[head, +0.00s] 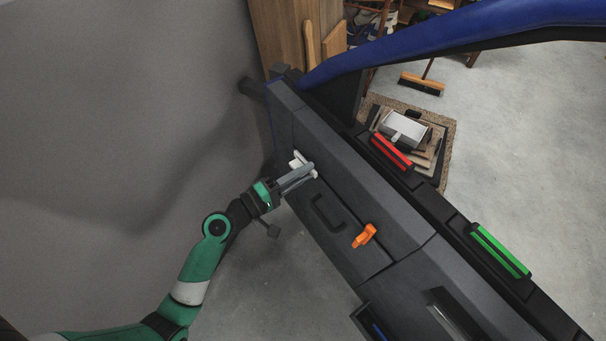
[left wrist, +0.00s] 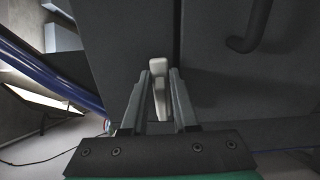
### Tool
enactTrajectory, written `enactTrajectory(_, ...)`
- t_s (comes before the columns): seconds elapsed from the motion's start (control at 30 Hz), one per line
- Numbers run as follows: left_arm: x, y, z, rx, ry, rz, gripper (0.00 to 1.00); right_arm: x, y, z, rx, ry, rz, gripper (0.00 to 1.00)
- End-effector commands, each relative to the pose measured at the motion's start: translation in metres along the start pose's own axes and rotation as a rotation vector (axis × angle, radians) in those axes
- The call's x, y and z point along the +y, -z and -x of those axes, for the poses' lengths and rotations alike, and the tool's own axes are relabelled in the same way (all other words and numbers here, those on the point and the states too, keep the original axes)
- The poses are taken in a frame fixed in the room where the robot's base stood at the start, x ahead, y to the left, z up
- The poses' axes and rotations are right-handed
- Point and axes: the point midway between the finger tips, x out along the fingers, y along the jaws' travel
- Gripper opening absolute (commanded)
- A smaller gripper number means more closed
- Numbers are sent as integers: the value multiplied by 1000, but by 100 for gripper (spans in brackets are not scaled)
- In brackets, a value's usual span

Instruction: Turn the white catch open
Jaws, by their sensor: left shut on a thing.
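In the left wrist view the white catch (left wrist: 159,80) stands between the two fingers of my left gripper (left wrist: 160,80). The fingers are shut on it. My right gripper does not show in either view.
An orange handle (head: 364,236) and a dark pull handle (head: 328,212) are on the same door face. A blue frame (head: 440,38) arches above. Floor is clear at lower left.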

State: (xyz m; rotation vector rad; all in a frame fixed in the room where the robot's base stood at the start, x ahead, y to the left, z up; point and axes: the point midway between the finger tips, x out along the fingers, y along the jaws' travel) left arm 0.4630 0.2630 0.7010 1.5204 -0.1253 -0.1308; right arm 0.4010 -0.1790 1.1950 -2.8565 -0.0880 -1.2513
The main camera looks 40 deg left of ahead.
Motion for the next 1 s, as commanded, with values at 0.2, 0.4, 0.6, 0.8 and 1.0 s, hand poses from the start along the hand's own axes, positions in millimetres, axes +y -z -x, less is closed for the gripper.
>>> enactTrajectory(0.2,-2,0,0,-1,1,-52,0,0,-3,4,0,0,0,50)
enactTrajectory(0.4,-2,0,0,-1,1,-65,0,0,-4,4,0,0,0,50)
enactTrajectory(0.6,-2,0,0,-1,2,-65,0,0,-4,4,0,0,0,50)
enactTrajectory(0.8,-2,0,0,-1,1,-64,45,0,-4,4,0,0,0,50)
enactTrajectory(1.0,-2,0,0,-1,1,-63,45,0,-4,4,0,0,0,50)
